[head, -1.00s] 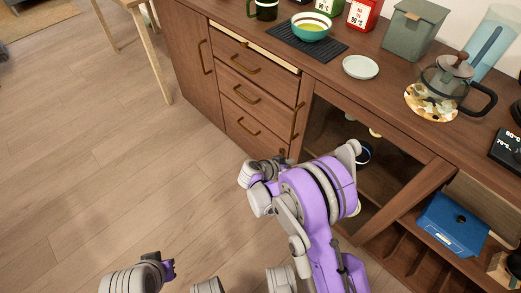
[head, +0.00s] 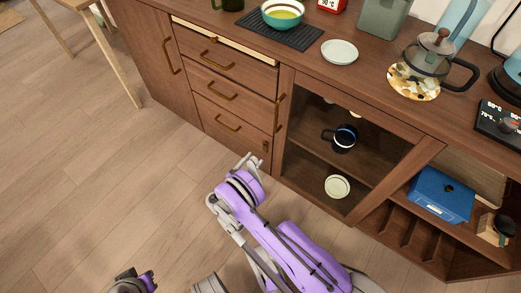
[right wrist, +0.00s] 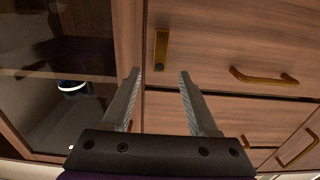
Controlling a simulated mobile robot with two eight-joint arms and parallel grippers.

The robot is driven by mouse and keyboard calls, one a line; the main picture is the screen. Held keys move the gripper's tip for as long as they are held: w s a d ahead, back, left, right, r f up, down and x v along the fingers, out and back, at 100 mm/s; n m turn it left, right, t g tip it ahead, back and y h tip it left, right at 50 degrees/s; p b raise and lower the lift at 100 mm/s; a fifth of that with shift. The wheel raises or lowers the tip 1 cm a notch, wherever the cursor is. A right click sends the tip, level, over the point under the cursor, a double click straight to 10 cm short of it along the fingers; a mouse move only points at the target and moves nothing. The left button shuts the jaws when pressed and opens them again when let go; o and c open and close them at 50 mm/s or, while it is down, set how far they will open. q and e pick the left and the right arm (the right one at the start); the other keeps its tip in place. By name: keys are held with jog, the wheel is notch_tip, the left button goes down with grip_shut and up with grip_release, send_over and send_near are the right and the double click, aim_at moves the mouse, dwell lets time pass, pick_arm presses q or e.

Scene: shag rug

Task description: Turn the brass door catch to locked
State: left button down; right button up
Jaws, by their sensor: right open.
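The brass door catch (head: 266,146) is a small upright brass piece near the right edge of the bottom drawer front. In the right wrist view the catch (right wrist: 161,50) shows as a vertical brass bar with a dark spot, beyond the fingertips. My right gripper (head: 250,162) is in front of the cabinet, below and slightly left of the catch. In the right wrist view its two fingers (right wrist: 160,76) are apart with nothing between them. They look clear of the catch. No left gripper fingers show; only a part of my left arm appears at the lower left.
Drawer handles (head: 228,123) stick out nearby. The top drawer (head: 224,40) is slightly open. The floor in front is clear.

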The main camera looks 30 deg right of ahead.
aim_at(265, 147)
jog(key=b+x, duration=0.1)
jog(key=x, duration=0.6)
jog(key=shift+a, duration=0.1)
grip_shut()
